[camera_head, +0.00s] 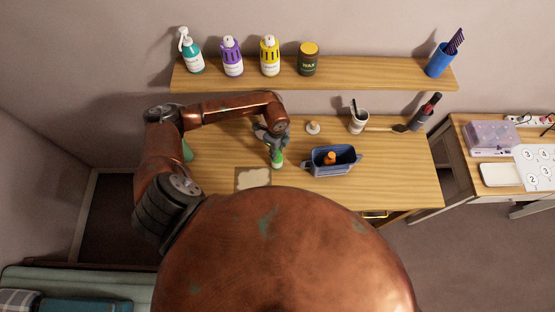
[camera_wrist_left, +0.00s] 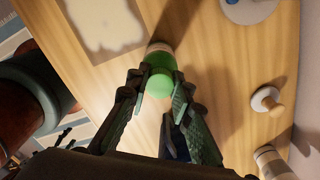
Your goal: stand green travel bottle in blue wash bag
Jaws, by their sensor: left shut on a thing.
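The green travel bottle (camera_head: 277,160) is upright or nearly so, left of the wash bag in the head view. My left gripper (camera_head: 274,148) is shut on it from above. In the left wrist view the green bottle (camera_wrist_left: 160,84) shows between the two fingers. I cannot tell whether its base touches the table. The blue wash bag (camera_head: 318,170) stands open on the table, with an orange-topped item (camera_head: 330,157) inside. My right gripper is not in view.
The wooden table (camera_head: 215,165) holds a pale cloth-like patch (camera_head: 253,179), a small round-knobbed item (camera_head: 313,127), a cup (camera_head: 358,121), a brush (camera_head: 385,128) and a dark bottle (camera_head: 427,112). Several bottles stand on the shelf (camera_head: 350,78) behind. Table right of the bag is clear.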

